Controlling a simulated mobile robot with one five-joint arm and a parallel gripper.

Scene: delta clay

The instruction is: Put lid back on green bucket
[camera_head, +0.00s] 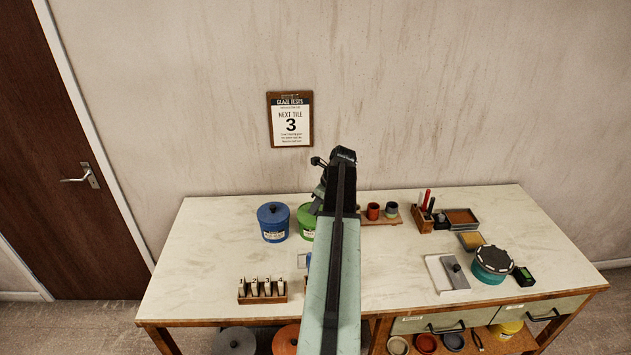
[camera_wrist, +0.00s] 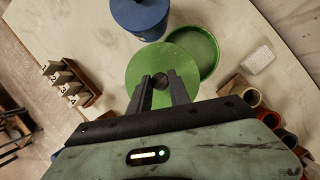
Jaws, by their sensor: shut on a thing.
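The green lid (camera_wrist: 142,70) is a flat disc with a dark knob (camera_wrist: 160,81) at its middle, seen in the wrist view. My gripper (camera_wrist: 161,84) is shut on this knob. The green bucket (camera_wrist: 209,50) is open, and part of its inside shows beyond the lid to the upper right. The lid overlaps the near left part of the bucket's rim in this view and is off its centre. I cannot tell whether they touch. In the head view the bucket (camera_head: 306,221) is partly hidden behind my arm, and the lid is not clear.
A lidded blue bucket (camera_head: 273,222) stands close left of the green one. A rack of small tiles (camera_head: 262,291) is at the front left. Small pots (camera_head: 373,211) stand to the right. A white block (camera_wrist: 258,60) lies near the bucket. The table's left end (camera_head: 195,270) is clear.

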